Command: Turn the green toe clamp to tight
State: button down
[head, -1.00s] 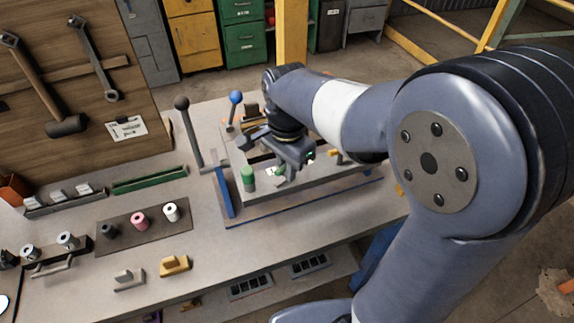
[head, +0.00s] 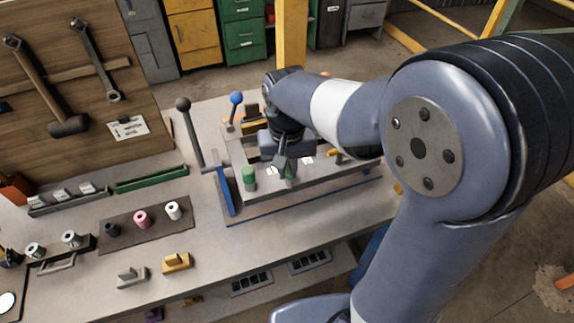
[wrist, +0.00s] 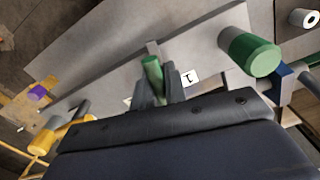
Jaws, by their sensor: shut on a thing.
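The green toe clamp (wrist: 152,72) shows in the wrist view as a small green handle between the two fingers of my gripper (wrist: 158,88). A grey tip shows just beyond it. In the head view, my gripper (head: 282,168) points down over the grey fixture block, and a bit of the green clamp (head: 291,174) shows beside the fingers. My gripper is shut on the clamp. A white card with a dark mark (wrist: 190,77) lies to the right of the clamp in the wrist view. A second card at left is partly hidden by a finger.
A green cylinder (head: 249,178) stands on the fixture left of my gripper; it is large in the wrist view (wrist: 250,52). Levers with a black ball (head: 184,104) and a blue ball (head: 236,99) rise behind. Spools on a dark mat (head: 141,219) lie at left.

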jog(key=shift+n, duration=2.2)
jog(key=c, duration=1.4)
grip_release()
notch_tip(320, 180, up, 11)
jog(key=shift+f, duration=0.1)
